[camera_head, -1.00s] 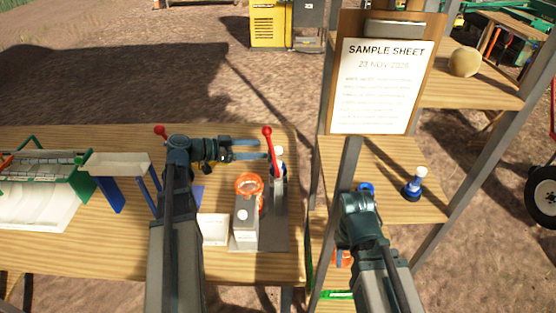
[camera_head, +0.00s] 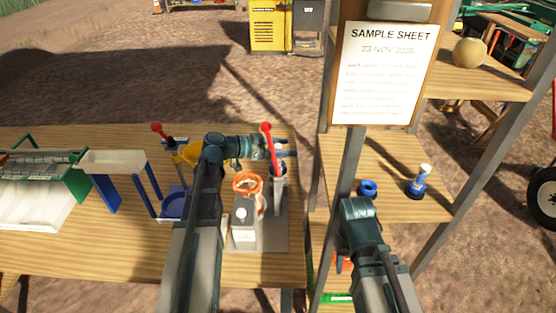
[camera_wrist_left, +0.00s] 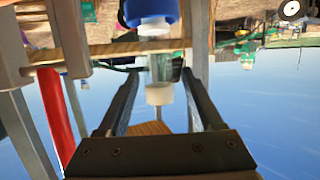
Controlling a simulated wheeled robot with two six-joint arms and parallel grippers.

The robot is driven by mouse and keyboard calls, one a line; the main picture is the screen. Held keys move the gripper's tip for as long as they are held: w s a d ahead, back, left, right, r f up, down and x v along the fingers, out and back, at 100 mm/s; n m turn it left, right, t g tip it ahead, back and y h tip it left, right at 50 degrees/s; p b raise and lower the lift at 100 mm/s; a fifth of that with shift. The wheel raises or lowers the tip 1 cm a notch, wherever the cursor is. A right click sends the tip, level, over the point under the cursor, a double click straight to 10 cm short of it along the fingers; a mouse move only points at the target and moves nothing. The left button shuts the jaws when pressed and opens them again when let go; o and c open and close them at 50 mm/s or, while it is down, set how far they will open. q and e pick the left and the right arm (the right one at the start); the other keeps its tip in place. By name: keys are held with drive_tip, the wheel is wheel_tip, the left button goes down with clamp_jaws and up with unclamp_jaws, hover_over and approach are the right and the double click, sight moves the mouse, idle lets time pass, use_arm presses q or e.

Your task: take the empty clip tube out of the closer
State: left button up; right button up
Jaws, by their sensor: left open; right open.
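The closer (camera_head: 278,200) is a grey device with a red lever (camera_head: 267,140), near the right end of the table. A slim pale tube with white ends (camera_wrist_left: 159,95), apparently the clip tube, stands between my left fingers in the left wrist view, with a blue ring-like part (camera_wrist_left: 150,10) at the picture's top. I cannot tell whether it is empty. My left gripper (camera_head: 284,147) is open, its fingers on either side of the tube behind the lever; gaps show beside the tube. My right gripper (camera_head: 357,205) is open by the shelf, its fingertips mostly hidden.
An orange ring-topped holder (camera_head: 247,183) stands close left of the closer. A shelf post (camera_head: 349,165) rises beside my right arm. The shelf bears a blue ring (camera_head: 367,187) and a blue-based white-topped bottle (camera_head: 416,182). A yellow funnel (camera_head: 190,152) stands left of my left wrist.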

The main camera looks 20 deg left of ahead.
use_arm(q)
drive_tip(key=shift+w+d+f, duration=0.15)
drive_tip(key=shift+w+d, duration=0.15)
drive_tip(key=shift+d, duration=0.1)
clamp_jaws()
drive_tip(key=r+p, duration=0.1)
drive_tip(key=s+a+r+p, duration=0.1)
drive_tip(key=r+p, duration=0.1)
drive_tip(key=shift+s+a+r, duration=0.2)
drive_tip(key=shift+a+r, duration=0.1)
drive_tip(key=shift+a, duration=0.05)
drive_tip(key=s+a, duration=1)
drive_tip(key=a, duration=0.2)
drive_tip(key=shift+a, duration=0.25)
